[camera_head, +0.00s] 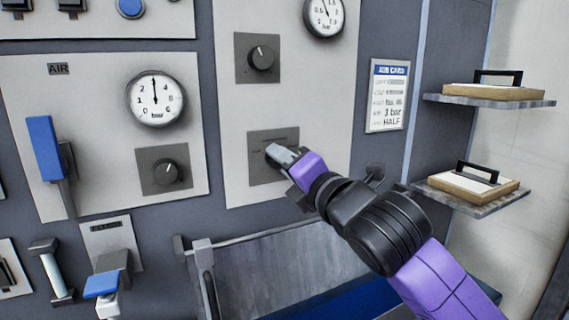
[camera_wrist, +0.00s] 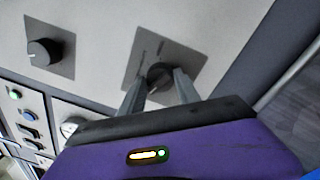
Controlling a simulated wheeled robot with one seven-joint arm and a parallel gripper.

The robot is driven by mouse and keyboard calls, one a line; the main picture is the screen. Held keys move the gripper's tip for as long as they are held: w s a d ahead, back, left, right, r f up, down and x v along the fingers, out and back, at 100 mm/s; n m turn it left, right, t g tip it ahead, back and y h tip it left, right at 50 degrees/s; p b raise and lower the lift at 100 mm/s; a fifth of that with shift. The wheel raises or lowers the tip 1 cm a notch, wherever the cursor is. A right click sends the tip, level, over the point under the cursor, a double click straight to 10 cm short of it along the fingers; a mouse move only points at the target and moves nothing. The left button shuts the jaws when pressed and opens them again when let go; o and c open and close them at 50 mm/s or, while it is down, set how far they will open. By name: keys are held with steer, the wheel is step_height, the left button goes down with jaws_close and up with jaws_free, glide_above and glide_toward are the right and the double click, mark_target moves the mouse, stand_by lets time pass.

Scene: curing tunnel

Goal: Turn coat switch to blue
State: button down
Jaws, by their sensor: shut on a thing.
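The switch my gripper holds is a dark round knob (camera_wrist: 158,77) on a grey square plate (camera_wrist: 193,57). In the head view this plate (camera_head: 258,139) is the lower one on the pale middle panel, and my gripper (camera_head: 277,153) hides the knob. In the wrist view my gripper (camera_wrist: 160,88) has one finger on each side of the knob and is shut on it. Faint marks show on the plate, but I cannot read them or tell where the knob points.
Above is another knob (camera_head: 261,58) and a gauge (camera_head: 323,14). An AIR panel with a gauge (camera_head: 155,98), a knob (camera_head: 165,173) and a blue lever (camera_head: 45,148) is at left. A job card (camera_head: 388,96) and two shelves (camera_head: 490,101) are at right. A trough (camera_head: 270,262) lies below.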

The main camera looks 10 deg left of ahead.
steer(key=shift+a+f, duration=0.1)
steer(key=shift+f, duration=0.1)
steer(key=c, duration=0.9)
jaws_free()
steer(key=shift+r, duration=0.1)
steer(key=v, duration=0.8)
steer(key=shift+w, duration=0.1)
